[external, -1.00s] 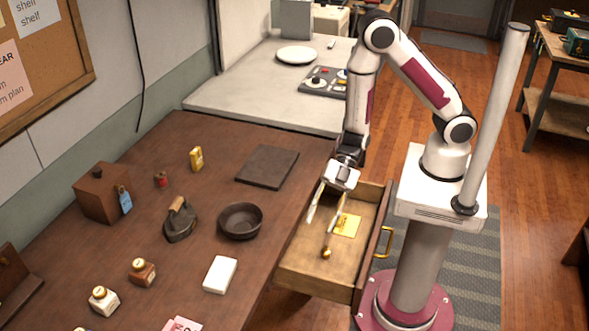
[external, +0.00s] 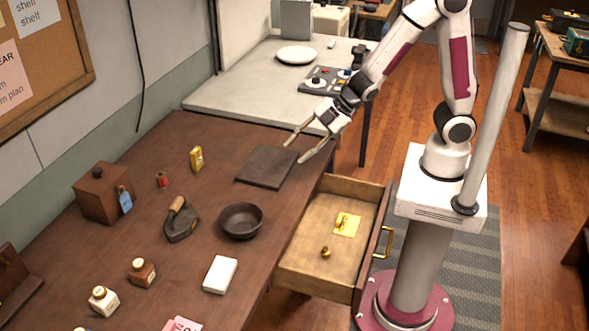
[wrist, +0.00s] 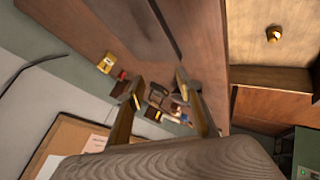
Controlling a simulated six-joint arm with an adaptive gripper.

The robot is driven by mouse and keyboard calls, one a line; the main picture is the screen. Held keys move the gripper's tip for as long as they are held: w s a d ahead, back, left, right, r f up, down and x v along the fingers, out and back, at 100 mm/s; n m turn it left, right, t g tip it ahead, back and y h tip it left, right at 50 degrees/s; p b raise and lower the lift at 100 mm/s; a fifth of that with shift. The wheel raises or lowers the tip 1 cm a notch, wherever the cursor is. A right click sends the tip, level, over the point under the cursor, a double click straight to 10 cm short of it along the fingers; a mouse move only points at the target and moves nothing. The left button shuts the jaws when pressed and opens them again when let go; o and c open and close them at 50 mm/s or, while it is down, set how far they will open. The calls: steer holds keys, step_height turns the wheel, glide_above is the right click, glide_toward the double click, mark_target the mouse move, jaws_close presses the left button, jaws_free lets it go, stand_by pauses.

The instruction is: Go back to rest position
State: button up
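My gripper (external: 303,146) is open and empty. It is in the air near the dark flat board (external: 267,167) at the right part of the brown table, with its two fingers spread and pointing left. In the wrist view my gripper (wrist: 158,90) shows both fingers apart with nothing between them. The drawer (external: 293,266) below the table edge stands open. In it are a small brass knob-like piece (external: 326,253) and a yellow item (external: 347,225).
On the brown table (external: 120,225) stand a dark bowl (external: 241,221), a flat iron (external: 181,221), a white block (external: 220,274), a brown box (external: 103,194) and small bottles. A pale counter (external: 225,95) with a plate (external: 297,55) and a control panel (external: 325,81) lies behind.

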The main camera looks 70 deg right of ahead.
steer(key=s+d+r+m+h, duration=0.3)
steer(key=d+r+m, duration=0.15)
steer(key=d, duration=0.35)
steer(key=s+d+r+m+h, duration=0.2)
steer(key=d+r+m, duration=0.25)
steer(key=d, duration=0.35)
steer(key=s+d+r+m+g, duration=0.1)
steer(key=s+d+r+m, duration=0.1)
steer(key=s, duration=0.6)
steer(key=s+d+r+m+g, duration=0.1)
steer(key=s+d+m, duration=0.1)
steer(key=s+m, duration=0.3)
steer(key=s, duration=0.3)
steer(key=shift+s+r, duration=0.15)
steer(key=shift+r, duration=0.25)
